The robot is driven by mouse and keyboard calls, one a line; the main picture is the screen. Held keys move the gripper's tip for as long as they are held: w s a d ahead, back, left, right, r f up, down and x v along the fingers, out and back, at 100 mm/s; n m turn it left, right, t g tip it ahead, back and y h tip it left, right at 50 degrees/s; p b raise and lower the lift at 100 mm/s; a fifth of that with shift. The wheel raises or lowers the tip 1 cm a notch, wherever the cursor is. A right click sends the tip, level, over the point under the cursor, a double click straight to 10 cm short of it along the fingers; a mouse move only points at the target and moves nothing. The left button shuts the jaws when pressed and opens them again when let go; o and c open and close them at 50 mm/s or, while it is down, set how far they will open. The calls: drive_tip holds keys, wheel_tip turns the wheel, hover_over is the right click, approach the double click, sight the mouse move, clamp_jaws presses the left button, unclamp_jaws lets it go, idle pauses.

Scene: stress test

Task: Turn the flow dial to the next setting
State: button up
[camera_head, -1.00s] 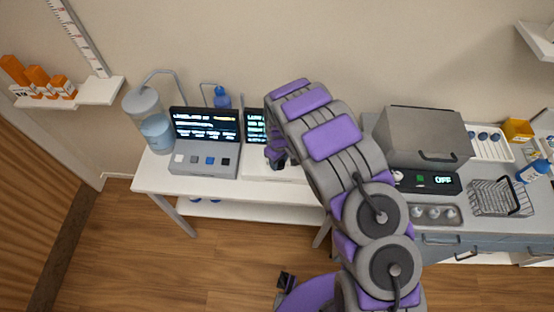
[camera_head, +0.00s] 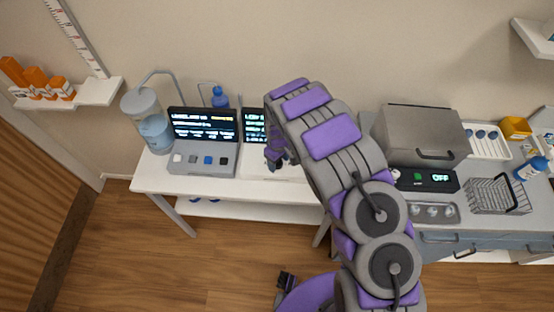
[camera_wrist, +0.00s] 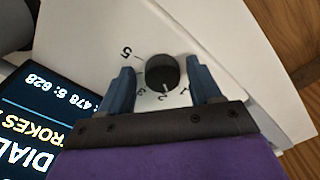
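The flow dial (camera_wrist: 161,73) is a round black knob on a white panel in the wrist view. Printed numbers 5, 3, 2 and 1 show around it, and a small pale mark on the knob's edge lies near the 2. My gripper (camera_wrist: 160,66) is open, with one blue finger on each side of the dial. The fingers appear apart from the knob; contact cannot be told. In the head view my gripper (camera_head: 278,158) is over the white device on the table, and my arm hides the dial.
A lit screen (camera_wrist: 45,110) with text is at the left in the wrist view. In the head view, a grey console (camera_head: 204,157) and a water container (camera_head: 148,120) stand left on the white table (camera_head: 165,182). A grey box (camera_head: 420,135) stands right of my arm.

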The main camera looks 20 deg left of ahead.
drive_tip(key=shift+o, duration=0.3)
drive_tip(key=shift+a+r, duration=0.1)
drive_tip(key=shift+a, duration=0.2)
drive_tip(key=shift+w+a+r, duration=0.1)
drive_tip(key=shift+r, duration=0.2)
wheel_tip(320, 180, up, 16)
drive_tip(key=p, duration=0.1)
drive_tip(key=shift+d+r, duration=0.2)
drive_tip(key=shift+r, duration=0.05)
drive_tip(key=shift+d, duration=0.1)
drive_tip(key=f+n+b, duration=0.2)
drive_tip(key=f+n, duration=0.3)
drive_tip(key=n, duration=0.2)
drive_tip(key=f+n+b, duration=0.3)
drive_tip(key=f+n, duration=0.3)
drive_tip(key=n, duration=0.1)
drive_tip(key=f+n+b, duration=0.3)
drive_tip(key=f+n, duration=0.3)
drive_tip(key=n, duration=0.1)
drive_tip(key=shift+a+f+n, duration=0.2)
drive_tip(key=shift+n, duration=0.2)
